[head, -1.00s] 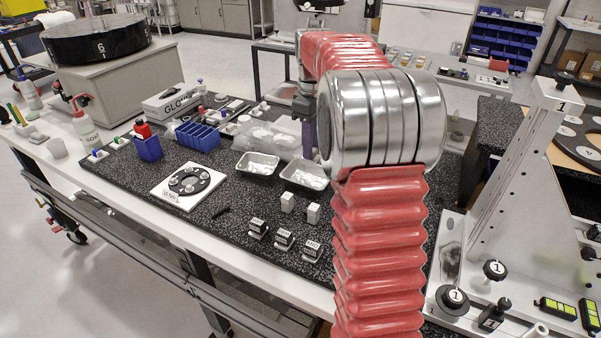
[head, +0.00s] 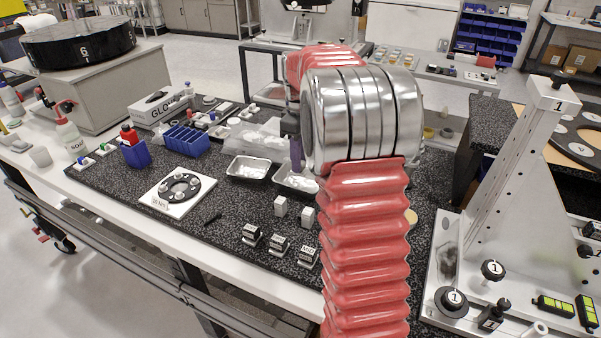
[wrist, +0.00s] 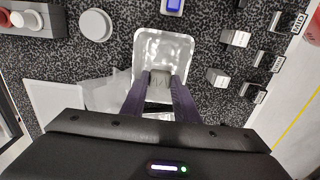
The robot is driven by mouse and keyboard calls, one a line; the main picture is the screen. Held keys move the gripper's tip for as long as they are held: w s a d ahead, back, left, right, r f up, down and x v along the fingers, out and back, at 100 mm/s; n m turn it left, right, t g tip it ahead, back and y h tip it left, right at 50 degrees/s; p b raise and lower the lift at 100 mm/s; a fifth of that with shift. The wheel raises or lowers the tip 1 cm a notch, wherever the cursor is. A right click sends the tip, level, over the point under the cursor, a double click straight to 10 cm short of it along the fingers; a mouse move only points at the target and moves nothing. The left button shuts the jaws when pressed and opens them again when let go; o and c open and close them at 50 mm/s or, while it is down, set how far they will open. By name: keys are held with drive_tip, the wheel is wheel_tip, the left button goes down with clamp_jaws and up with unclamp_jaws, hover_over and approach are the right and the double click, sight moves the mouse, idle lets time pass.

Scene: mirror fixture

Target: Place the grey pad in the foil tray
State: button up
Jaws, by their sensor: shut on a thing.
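The grey pad (wrist: 160,77) is between my purple fingertips in the wrist view. My gripper (wrist: 160,86) is shut on it. The pad shows in front of the foil tray (wrist: 163,45), a shiny shallow tray; whether the pad touches the tray floor I cannot tell. In the head view my gripper (head: 297,168) points down at the right-hand foil tray (head: 283,183), which my arm partly hides. The pad is hidden there. A second foil tray (head: 248,168) with pale pieces in it stands to the left.
Two pale blocks (head: 280,206) and several labelled black-and-white blocks (head: 278,245) stand in front of the trays. A white plate with a black ring (head: 178,193) and a blue rack (head: 187,139) lie left.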

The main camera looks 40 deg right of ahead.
drive_tip(key=shift+f, duration=0.55)
drive_tip(key=shift+w, duration=0.1)
drive_tip(key=shift+f, duration=1.85)
drive_tip(key=shift+f, duration=0.1)
drive_tip(key=o, duration=1)
wheel_tip(320, 180, up, 12)
drive_tip(key=shift+r, duration=0.1)
